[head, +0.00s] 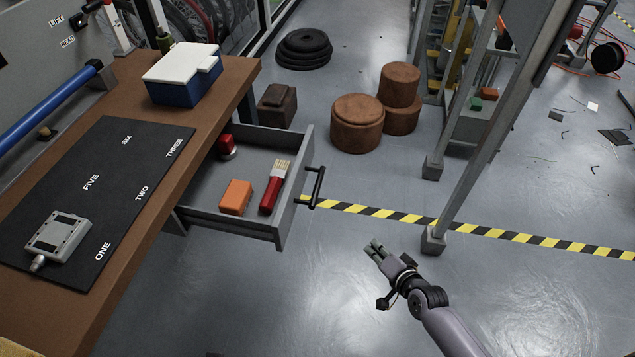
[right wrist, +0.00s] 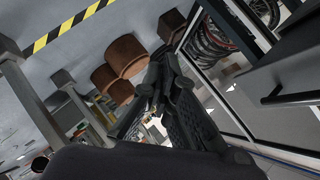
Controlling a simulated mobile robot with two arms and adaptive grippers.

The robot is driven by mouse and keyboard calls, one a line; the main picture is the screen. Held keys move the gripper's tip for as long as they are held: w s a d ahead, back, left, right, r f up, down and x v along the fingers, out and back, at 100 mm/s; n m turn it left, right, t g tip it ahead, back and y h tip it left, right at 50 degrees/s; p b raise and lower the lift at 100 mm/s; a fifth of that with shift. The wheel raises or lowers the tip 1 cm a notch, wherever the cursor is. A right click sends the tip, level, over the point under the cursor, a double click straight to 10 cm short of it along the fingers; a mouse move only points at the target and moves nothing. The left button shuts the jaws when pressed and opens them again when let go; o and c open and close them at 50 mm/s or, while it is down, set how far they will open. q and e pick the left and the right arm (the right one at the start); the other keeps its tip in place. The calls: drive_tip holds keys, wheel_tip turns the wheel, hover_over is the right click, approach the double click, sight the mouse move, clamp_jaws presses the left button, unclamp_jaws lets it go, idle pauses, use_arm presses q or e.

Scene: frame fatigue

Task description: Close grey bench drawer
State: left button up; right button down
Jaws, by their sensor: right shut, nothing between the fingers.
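The grey bench drawer (head: 283,231) stands pulled out from under the brown workbench (head: 235,82) in the head view. Its dark bar handle (head: 317,187) is on the front face, to the right. Inside lie an orange block (head: 236,196), a brush with a red handle (head: 270,194) and a red item (head: 227,147). My right gripper (head: 375,247) is shut and empty, below and to the right of the handle, apart from it. In the right wrist view its fingers (right wrist: 160,88) are together, and a dark bar handle (right wrist: 292,98) on a grey front shows at the right. My left gripper is not in view.
On the bench are a blue box with a white lid (head: 182,76), a black mat (head: 65,205) and a grey device (head: 60,238). A metal rack post (head: 433,238) stands right of the drawer. Brown round stools (head: 358,125) stand behind. The floor before the drawer is clear.

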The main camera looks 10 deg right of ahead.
sight(306, 153)
drive_tip(key=w+a+r+m+t+y+b, duration=0.2)
drive_tip(key=a+r+b, duration=0.1)
drive_tip(key=r, duration=0.6)
drive_tip(key=w+a+r+m+t+y+b, duration=0.2)
drive_tip(key=w+a+r+t, duration=0.1)
drive_tip(key=r, duration=0.7)
drive_tip(key=x, duration=0.3)
drive_tip(key=a+x, duration=0.1)
drive_tip(key=x, duration=0.3)
drive_tip(key=a+b+x, duration=0.1)
drive_tip(key=x, duration=0.3)
drive_tip(key=shift+s+f, duration=0.25)
drive_tip(key=shift+s, duration=0.05)
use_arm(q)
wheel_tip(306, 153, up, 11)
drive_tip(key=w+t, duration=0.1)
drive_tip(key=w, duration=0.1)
use_arm(e)
drive_tip(key=shift+w+a, duration=0.15)
drive_tip(key=shift+a, duration=0.4)
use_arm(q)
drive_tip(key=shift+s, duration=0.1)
use_arm(e)
drive_tip(key=shift+w+a+f, duration=0.1)
drive_tip(key=shift+w, duration=0.05)
